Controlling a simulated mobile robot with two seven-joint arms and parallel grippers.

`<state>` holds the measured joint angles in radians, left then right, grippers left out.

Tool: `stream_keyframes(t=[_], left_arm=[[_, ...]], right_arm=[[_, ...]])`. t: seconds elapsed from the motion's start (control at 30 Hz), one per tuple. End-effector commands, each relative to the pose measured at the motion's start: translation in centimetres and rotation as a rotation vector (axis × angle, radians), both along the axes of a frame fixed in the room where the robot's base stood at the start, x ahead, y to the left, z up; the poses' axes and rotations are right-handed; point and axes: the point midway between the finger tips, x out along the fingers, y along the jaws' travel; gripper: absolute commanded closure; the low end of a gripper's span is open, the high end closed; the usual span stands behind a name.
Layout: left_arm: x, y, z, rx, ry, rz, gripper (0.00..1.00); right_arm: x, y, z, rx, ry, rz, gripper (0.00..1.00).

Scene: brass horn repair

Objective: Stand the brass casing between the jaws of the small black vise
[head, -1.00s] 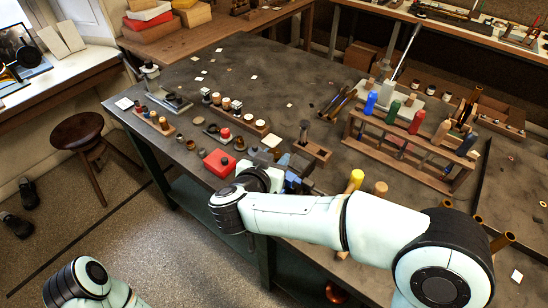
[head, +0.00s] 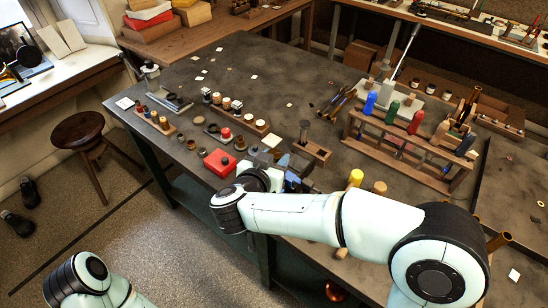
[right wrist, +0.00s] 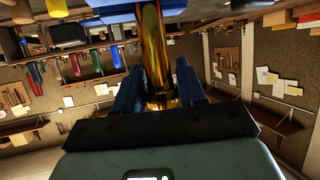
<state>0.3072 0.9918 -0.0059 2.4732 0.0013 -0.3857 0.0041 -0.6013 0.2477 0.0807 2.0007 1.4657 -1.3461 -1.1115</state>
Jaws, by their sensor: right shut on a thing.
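The brass casing (right wrist: 155,55) stands out as a shiny golden tube between the blue fingers of my right gripper (right wrist: 154,45) in the right wrist view. The fingers are shut on it; its far end runs out of the top of that view. In the head view my right gripper (head: 292,182) is at the near edge of the workbench, partly behind my own wrist, and the casing is hidden. A dark block just beyond it (head: 284,160) may be the small black vise, but its jaws cannot be made out. My left gripper is out of view.
A red box (head: 219,162) lies left of my right gripper on the workbench (head: 330,80). A wooden block with an upright tool (head: 312,152) stands close behind it. A yellow-topped handle (head: 355,177) and a wooden tool rack (head: 408,150) are to the right.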

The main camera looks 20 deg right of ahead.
Motion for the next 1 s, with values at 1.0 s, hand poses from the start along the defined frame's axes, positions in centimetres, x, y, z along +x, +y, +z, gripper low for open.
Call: stream_keyframes(t=[1.0], left_arm=[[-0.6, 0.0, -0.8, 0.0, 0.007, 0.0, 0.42]], right_arm=[[0.0, 0.0, -2.2, 0.0, -0.001, 0.0, 0.99]])
